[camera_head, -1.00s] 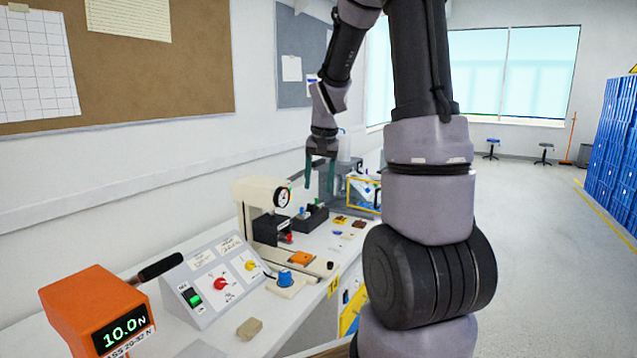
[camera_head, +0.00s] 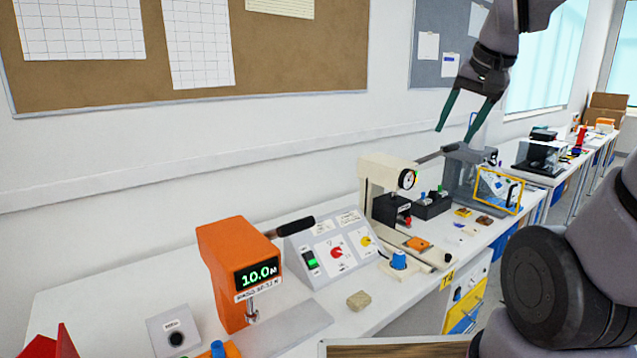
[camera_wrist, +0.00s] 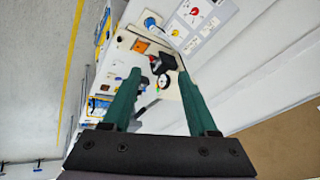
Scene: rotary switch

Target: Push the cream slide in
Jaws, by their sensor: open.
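A cream press-like device (camera_head: 377,174) with a round dial stands on the bench; it also shows in the wrist view (camera_wrist: 172,91), upside down. At its foot lies a cream, rail-like base with an orange block (camera_head: 418,243) on it. A blue knob (camera_head: 398,260) sits on a cream plate beside it. I cannot tell which cream part is the slide or how far in it is. My gripper (camera_head: 455,134) is open and empty, with two green fingers, high above the bench behind the device. In the wrist view the gripper (camera_wrist: 159,73) points toward the device, apart from it.
A grey control panel (camera_head: 320,250) with a green switch and red and yellow knobs stands left of the device. An orange force gauge (camera_head: 235,265) is further left. A clear-sided box (camera_head: 470,170) stands right of the device. A small tan block (camera_head: 359,300) lies in front.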

